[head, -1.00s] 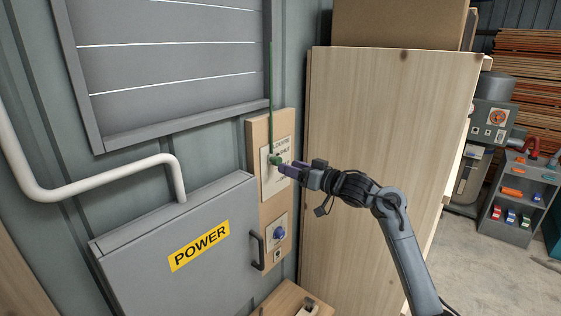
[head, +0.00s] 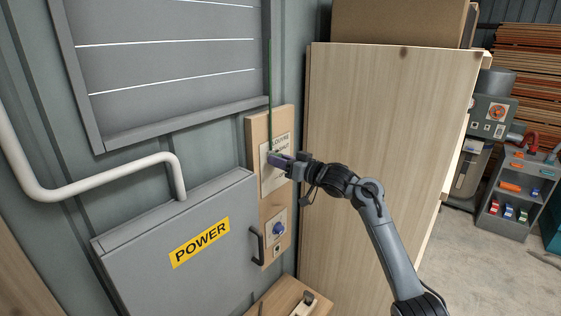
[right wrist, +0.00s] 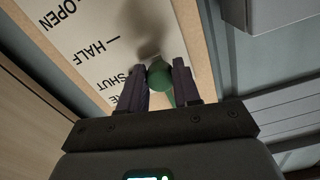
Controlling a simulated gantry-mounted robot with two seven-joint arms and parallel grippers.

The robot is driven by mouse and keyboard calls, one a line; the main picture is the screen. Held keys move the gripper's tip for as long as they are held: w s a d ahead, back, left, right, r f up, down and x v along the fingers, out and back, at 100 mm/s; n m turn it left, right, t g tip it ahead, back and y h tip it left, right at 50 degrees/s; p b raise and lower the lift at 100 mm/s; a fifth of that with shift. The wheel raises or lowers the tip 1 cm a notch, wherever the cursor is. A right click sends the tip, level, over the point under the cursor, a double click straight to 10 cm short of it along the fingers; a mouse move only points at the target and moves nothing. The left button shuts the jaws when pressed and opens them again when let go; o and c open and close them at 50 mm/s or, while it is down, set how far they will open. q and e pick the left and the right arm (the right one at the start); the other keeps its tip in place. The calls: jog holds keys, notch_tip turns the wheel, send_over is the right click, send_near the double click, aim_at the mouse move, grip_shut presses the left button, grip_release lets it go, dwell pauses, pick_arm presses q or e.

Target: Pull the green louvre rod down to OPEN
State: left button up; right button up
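The green louvre rod (head: 269,85) runs down the wall beside the louvre panel (head: 165,50). Its green knob (right wrist: 160,76) sits between my right gripper's two fingers in the right wrist view and appears to touch both. The knob is beside the SHUT mark on the white label plate (right wrist: 80,42), whose marks read SHUT, HALF and OPEN. In the head view my right gripper (head: 274,159) reaches in from the right and hides the knob. It is shut on the knob. My left gripper is out of view.
A grey POWER box (head: 180,245) with a black handle stands left and below. A blue knob (head: 278,228) is below the label plate. A tall wooden cabinet (head: 385,150) stands close on the right. A wooden surface (head: 285,297) lies below.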

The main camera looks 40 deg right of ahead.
grip_shut()
notch_tip(320, 180, down, 10)
jog(key=shift+r+b, duration=0.1)
jog(key=shift+b, duration=1.1)
jog(key=shift+f, duration=0.4)
jog(key=o, duration=0.5)
grip_release()
jog(key=shift+o, duration=1.2)
jog(key=shift+s, duration=0.1)
